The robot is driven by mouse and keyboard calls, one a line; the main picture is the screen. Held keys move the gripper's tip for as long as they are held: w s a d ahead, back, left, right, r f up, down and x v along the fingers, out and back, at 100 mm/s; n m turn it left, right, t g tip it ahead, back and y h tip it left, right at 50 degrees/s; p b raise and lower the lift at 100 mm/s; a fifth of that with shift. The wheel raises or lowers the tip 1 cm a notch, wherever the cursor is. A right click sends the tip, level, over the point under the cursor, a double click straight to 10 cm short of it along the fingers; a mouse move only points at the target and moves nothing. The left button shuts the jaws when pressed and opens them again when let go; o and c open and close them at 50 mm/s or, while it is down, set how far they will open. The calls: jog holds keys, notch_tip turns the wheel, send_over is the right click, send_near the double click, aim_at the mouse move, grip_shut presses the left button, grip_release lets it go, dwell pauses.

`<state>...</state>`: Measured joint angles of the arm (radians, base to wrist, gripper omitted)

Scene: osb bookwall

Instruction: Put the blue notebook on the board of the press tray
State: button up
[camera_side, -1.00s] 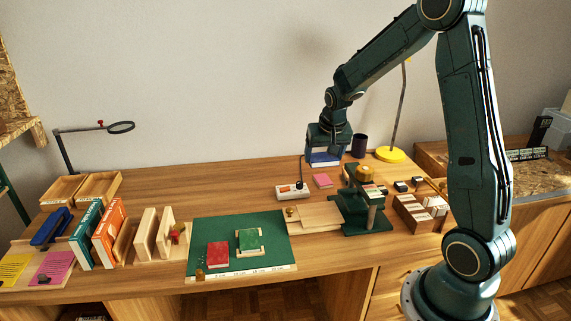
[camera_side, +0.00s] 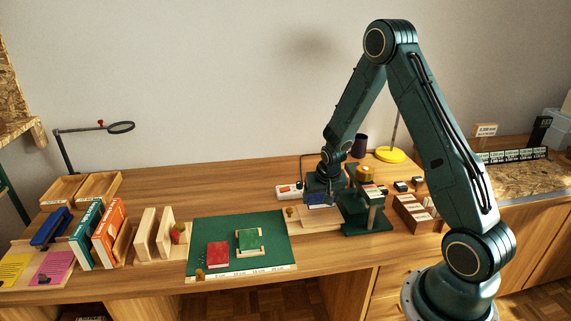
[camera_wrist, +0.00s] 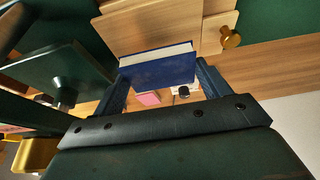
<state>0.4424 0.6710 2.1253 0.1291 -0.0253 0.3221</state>
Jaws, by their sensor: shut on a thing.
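The blue notebook (camera_side: 319,199) is between the jaws of my gripper (camera_side: 322,201), low over the right part of the pale wooden board (camera_side: 305,222) of the press tray. In the wrist view the blue notebook (camera_wrist: 160,71) shows its blue cover and white page edge, with the gripper fingers (camera_wrist: 160,82) on either side of it. The wooden board (camera_wrist: 165,28) lies just beyond it there. I cannot tell whether the notebook touches the board. The dark green press (camera_side: 365,212) stands directly to the right of my gripper.
A white power strip (camera_side: 289,191) lies behind the tray, left of my gripper. A brass knob (camera_wrist: 230,38) sits by the board. Open desk lies behind the mat.

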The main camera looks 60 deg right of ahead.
aim_at(320, 206)
jog(key=shift+f, duration=1.95)
jog(key=shift+f, duration=0.1)
jog(key=o, duration=1)
jog(key=shift+v, duration=6.1)
